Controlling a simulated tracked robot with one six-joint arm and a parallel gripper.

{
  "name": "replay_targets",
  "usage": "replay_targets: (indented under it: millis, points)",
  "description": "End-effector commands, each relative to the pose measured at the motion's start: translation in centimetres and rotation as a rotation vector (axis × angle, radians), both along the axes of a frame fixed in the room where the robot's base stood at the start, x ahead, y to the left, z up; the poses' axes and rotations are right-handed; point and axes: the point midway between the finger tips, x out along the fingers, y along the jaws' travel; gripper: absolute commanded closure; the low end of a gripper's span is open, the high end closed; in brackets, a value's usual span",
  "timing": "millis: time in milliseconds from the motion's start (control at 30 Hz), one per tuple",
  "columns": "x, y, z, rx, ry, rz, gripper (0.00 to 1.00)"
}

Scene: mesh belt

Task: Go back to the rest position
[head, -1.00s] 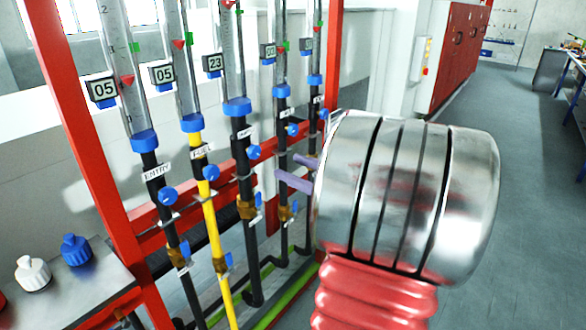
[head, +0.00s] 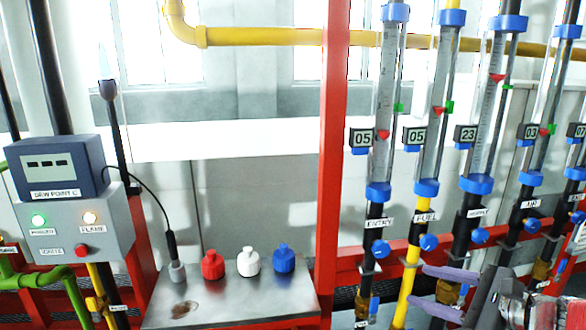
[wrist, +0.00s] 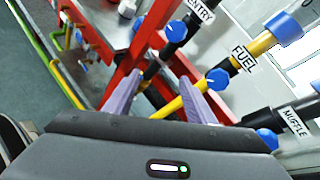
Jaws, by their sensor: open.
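My gripper (head: 432,288) is at the lower right of the head view, its two purple-grey fingers spread apart with nothing between them. It stands in front of the lower pipes of the flowmeter rack, near the yellow FUEL pipe (head: 409,275). In the wrist view the open fingers (wrist: 158,100) point toward the rack's red frame and the yellow pipe. I cannot tell if they touch anything. My arm hides part of the lower right of the rack.
Blue valve knobs (head: 381,249) and glass flow tubes (head: 480,110) stand close by. A red post (head: 333,150) is left of the rack. A metal bench (head: 215,310) holds red, white and blue bottles. A control box (head: 75,225) stands far left.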

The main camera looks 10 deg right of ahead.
Motion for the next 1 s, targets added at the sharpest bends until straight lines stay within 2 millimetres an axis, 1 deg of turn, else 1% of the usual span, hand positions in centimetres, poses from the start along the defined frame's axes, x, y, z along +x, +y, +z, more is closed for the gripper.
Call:
replay_targets:
  millis: [33,100,200,300,400,500,600,700,833,1000]
  points:
    - [-0.1,2.3,-0.3,-0.059,0.017,0.067,0.5]
    - [-0.5,4.8,-1.0,-0.144,0.04,0.15,0.5]
    - [-1.4,8.0,-1.9,-0.266,0.065,0.272,0.5]
    - [-2.6,10.8,-2.8,-0.393,0.081,0.393,0.5]
    - [-4.0,13.1,-3.7,-0.521,0.089,0.513,0.5]
    - [-5.3,14.9,-4.4,-0.653,0.088,0.629,0.5]
    - [-6.8,16.3,-5.0,-0.786,0.079,0.745,0.5]
    - [-8.1,17.3,-5.5,-0.925,0.061,0.857,0.5]
    - [-9.6,18.2,-5.9,-1.106,0.026,0.998,0.5]
    - [-11.1,18.7,-5.9,-1.349,-0.04,1.17,0.5]
